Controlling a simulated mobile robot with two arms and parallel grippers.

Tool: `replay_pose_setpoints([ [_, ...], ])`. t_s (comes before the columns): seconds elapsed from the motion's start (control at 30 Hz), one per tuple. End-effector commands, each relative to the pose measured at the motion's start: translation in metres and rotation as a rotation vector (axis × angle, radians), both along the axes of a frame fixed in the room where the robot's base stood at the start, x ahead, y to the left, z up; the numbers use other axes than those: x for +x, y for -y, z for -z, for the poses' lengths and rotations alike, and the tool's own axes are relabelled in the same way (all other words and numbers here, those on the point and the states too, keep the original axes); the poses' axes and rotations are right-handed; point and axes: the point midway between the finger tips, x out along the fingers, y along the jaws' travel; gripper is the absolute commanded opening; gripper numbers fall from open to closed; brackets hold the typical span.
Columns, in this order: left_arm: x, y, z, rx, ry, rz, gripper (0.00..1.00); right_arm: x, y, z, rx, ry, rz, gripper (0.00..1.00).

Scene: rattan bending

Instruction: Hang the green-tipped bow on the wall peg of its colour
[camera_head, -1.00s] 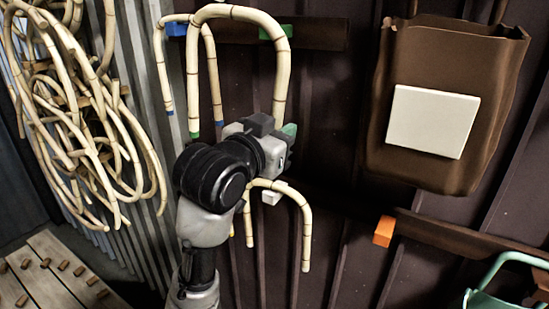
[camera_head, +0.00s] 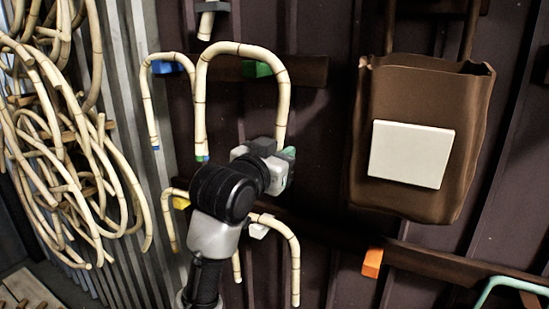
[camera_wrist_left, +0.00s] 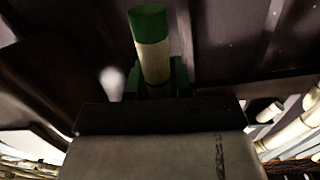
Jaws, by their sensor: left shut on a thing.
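The green-tipped bow (camera_head: 200,110) is a pale cane arch, upright with its legs down. Its left leg ends in a green tip. My left gripper (camera_head: 284,156) is shut on the lower end of its right leg; the left wrist view shows that green tip (camera_wrist_left: 148,22) between the green fingers. The green wall peg (camera_head: 257,69) shows just under the arch, between the legs and nearer the right one. I cannot tell whether the arch is in front of the peg or over it. My right gripper is not in view.
A blue-tipped bow (camera_head: 148,105) hangs on the blue peg (camera_head: 168,67) close left. Bows hang at the yellow peg (camera_head: 181,203) and white peg (camera_head: 260,231) below. The orange peg (camera_head: 372,262) is bare. A brown bag (camera_head: 417,90) hangs right; coiled cane (camera_head: 75,150) hangs left.

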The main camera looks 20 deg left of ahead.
Motion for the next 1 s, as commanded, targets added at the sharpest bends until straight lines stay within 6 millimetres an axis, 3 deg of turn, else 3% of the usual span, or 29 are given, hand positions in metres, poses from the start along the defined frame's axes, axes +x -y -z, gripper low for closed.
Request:
replay_pose_setpoints([
  [0.6, 0.041, 0.008, 0.005, 0.001, -0.001, 0.0, 0.0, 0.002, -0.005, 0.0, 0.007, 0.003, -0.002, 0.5],
  [1.0, 0.051, 0.01, 0.013, 0.0, -0.001, -0.001, 0.0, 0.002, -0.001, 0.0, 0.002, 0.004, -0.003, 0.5],
])
